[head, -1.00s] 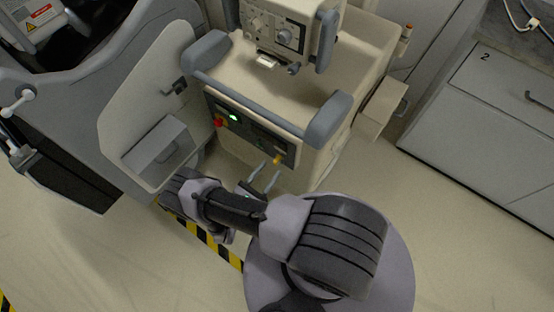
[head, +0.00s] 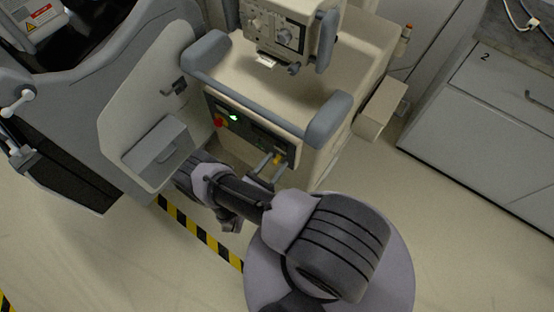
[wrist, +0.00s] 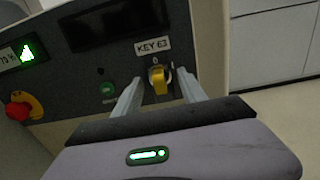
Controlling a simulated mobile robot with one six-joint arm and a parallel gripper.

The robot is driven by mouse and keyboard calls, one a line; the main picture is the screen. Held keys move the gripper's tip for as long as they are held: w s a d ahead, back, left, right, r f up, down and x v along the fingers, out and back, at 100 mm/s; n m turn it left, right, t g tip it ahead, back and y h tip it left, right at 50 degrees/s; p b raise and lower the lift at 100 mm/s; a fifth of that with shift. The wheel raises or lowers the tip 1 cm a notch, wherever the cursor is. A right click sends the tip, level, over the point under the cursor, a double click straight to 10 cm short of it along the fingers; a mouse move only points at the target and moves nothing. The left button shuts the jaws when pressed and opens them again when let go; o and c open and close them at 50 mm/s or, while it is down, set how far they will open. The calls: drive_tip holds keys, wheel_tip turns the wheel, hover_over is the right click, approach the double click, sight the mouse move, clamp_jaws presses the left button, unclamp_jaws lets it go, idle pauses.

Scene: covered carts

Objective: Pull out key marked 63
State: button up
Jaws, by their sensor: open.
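The yellow key (wrist: 159,80) sits in a round lock on the cart's dark front panel, under a white label reading KEY 63 (wrist: 152,45). In the head view the key (head: 277,160) shows as a small yellow spot at the panel's right end. My gripper (wrist: 150,88) is open, its two grey fingers pointing at the panel, one on each side of the key. I cannot tell whether either finger touches it. In the head view the fingers (head: 268,165) reach up to the panel, just below and beside the key.
A red knob (wrist: 18,110) on a yellow base and a green-lit display (wrist: 28,52) are on the panel's left. A white side door with a grey box (head: 155,148) stands open at left. Floor at right is clear.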

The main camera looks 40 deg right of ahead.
idle(0.3)
clamp_jaws()
idle(1.4)
drive_tip(key=v, duration=0.6)
idle(1.0)
